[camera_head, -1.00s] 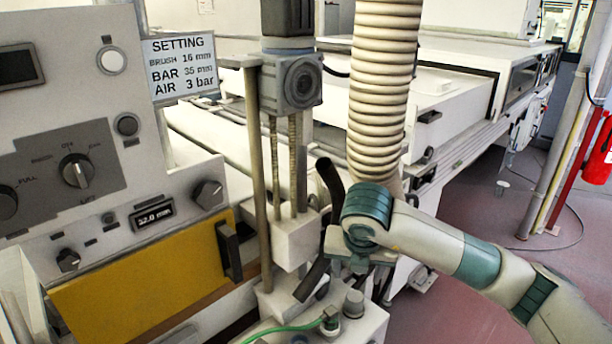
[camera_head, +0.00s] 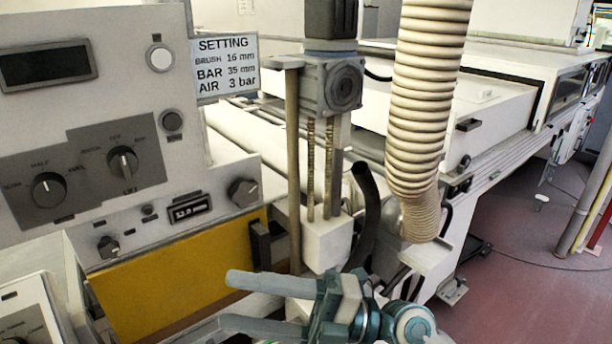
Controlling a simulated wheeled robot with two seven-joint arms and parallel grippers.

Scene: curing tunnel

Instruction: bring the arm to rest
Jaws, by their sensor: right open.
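My right gripper (camera_head: 230,301) is low in the middle of the head view. Its two grey fingers point left and stand apart, with nothing between them. It is in front of the lower edge of the yellow panel (camera_head: 180,275) and below the white block (camera_head: 326,244) under the vertical rods. I cannot tell how far it is from the panel. My right wrist and hand body show at the bottom, and the rest of the arm is cut off. My left gripper is not in view.
A control panel with knobs (camera_head: 122,163) and a small display (camera_head: 188,209) fills the left. A sign (camera_head: 224,66) reads brush 16, bar 35, air 3. A ribbed hose (camera_head: 430,90) hangs right of the rods. Open floor (camera_head: 530,270) lies at the right.

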